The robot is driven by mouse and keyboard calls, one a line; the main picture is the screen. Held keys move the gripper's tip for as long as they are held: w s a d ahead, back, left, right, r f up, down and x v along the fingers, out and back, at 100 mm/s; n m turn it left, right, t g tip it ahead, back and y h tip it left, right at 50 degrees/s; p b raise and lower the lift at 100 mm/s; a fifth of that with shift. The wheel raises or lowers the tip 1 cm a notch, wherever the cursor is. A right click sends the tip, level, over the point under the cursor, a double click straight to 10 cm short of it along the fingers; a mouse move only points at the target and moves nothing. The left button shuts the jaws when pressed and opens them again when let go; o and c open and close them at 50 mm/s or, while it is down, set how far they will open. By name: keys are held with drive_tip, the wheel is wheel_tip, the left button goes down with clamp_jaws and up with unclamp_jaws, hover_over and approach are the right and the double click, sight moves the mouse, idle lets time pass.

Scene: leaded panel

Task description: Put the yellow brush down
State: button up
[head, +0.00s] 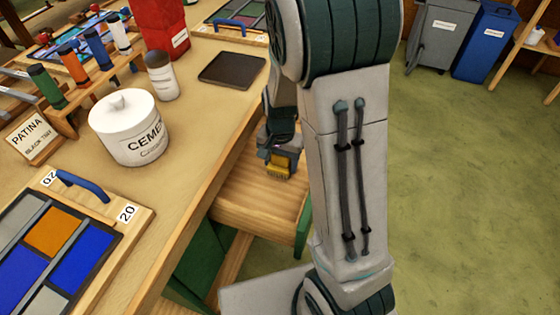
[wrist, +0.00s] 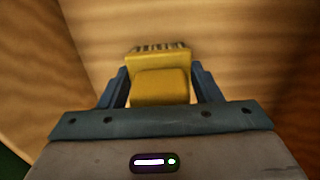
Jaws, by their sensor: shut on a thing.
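The yellow brush (wrist: 160,86) is between the two fingers of my gripper (wrist: 158,88) in the wrist view, with its bristle edge at the far side. My gripper is shut on it. In the head view the yellow brush (head: 279,166) shows under my gripper (head: 278,158), over the wooden drawer (head: 250,200) that stands out from the bench. I cannot tell whether the brush touches the drawer's floor. My arm covers part of the drawer's right side.
On the bench (head: 190,125) stand a white cement pot (head: 128,128), a white and dark canister (head: 161,76), a dark tray (head: 232,69) and a leaded panel (head: 60,245). Bins (head: 484,40) stand at the far right. The green floor on the right is clear.

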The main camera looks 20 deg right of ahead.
drive_tip(key=shift+f, duration=0.2)
drive_tip(key=o, duration=0.9)
drive_tip(key=shift+r, duration=0.15)
